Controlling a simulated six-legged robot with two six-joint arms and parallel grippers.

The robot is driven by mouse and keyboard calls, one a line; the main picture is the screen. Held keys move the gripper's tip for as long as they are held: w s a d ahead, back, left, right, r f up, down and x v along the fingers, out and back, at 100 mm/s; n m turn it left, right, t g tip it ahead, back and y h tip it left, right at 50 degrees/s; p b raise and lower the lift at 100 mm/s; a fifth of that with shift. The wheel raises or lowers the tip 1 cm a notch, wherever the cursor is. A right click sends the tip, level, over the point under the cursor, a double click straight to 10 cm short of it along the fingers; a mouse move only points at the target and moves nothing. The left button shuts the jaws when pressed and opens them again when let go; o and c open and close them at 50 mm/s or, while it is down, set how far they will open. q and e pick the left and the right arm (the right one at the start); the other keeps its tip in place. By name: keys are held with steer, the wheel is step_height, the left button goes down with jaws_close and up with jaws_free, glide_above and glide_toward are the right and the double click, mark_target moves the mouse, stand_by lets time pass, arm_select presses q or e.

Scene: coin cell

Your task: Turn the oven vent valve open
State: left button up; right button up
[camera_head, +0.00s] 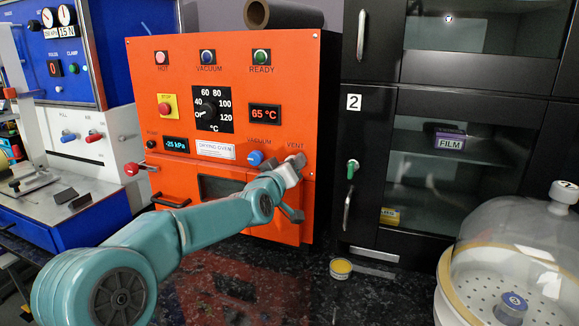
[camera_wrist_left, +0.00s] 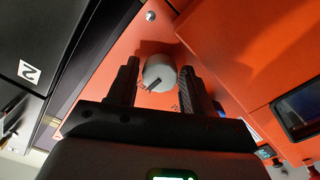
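The drying oven (camera_head: 180,85) is an orange box with its vent valve at the lower right of the front, under a "VENT" label. In the left wrist view the valve is a round pale grey knob (camera_wrist_left: 159,74) with a dark mark on its face. My left gripper (camera_wrist_left: 160,68) is open, with one dark finger on each side of the knob and narrow gaps showing. In the head view my left gripper (camera_head: 291,186) is at the oven front and hides much of the valve. I cannot tell there how the knob is turned. My right gripper is not in view.
A blue vacuum knob (camera_head: 255,158) sits just left of the valve. The oven door handle (camera_head: 171,201) is lower left. A black cabinet (camera_head: 365,215) stands close on the right. A small yellow-topped tin (camera_head: 341,267) and a glass dome (camera_head: 515,245) are on the dark counter.

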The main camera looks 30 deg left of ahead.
arm_select(q)
steer(key=shift+s, duration=0.1)
steer(key=b+v, duration=0.2)
steer(key=v, duration=1.4)
steer(key=shift+s, duration=0.1)
